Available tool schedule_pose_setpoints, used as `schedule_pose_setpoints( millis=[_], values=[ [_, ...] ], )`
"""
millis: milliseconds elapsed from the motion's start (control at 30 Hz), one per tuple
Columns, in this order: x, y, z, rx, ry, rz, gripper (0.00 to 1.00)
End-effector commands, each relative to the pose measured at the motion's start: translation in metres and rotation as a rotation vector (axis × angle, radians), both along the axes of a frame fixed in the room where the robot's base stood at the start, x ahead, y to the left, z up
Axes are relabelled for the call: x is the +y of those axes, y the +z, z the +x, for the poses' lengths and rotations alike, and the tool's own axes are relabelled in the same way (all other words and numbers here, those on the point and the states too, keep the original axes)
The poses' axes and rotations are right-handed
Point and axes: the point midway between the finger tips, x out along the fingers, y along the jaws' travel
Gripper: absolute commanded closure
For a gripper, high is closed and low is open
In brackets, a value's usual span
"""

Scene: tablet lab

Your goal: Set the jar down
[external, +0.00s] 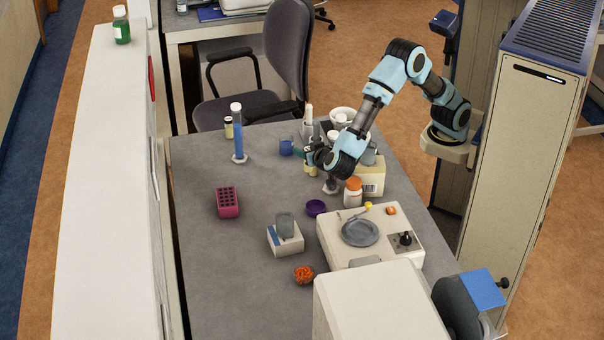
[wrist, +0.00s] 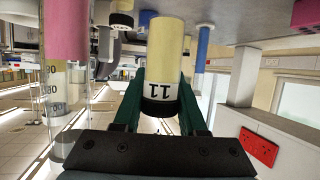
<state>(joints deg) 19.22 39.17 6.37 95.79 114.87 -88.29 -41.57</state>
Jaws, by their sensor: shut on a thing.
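In the wrist view, which is upside down, my gripper (wrist: 160,118) is shut on a jar (wrist: 166,45) with pale yellow contents, a white label marked 11 and a black cap. The fingers hold it near the cap. In the external view my gripper (external: 308,156) is over the back part of the grey table (external: 200,265), and the jar (external: 310,171) shows as a small pale patch below it, partly hidden by the arm. I cannot tell whether its base touches the table.
A similar jar (external: 228,128) stands by the blue cylinder (external: 238,135). Close to my gripper are a blue cup (external: 286,147), a carton (external: 371,178) and an orange-capped bottle (external: 353,193). A purple cap (external: 316,208) lies in front. The table between the magenta rack (external: 228,204) and the cap is clear.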

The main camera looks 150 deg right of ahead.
Motion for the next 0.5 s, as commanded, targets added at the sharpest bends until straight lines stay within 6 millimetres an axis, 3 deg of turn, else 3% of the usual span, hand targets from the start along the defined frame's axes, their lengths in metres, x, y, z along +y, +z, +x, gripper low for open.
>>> schedule_pose_setpoints(
  millis=[200, 500],
  values=[
    [0.0, -0.039, -0.001, 0.005, 0.0, 0.002, 1.0],
    [0.0, -0.067, -0.001, 0.005, 0.001, 0.002, 1.0]
  ],
)
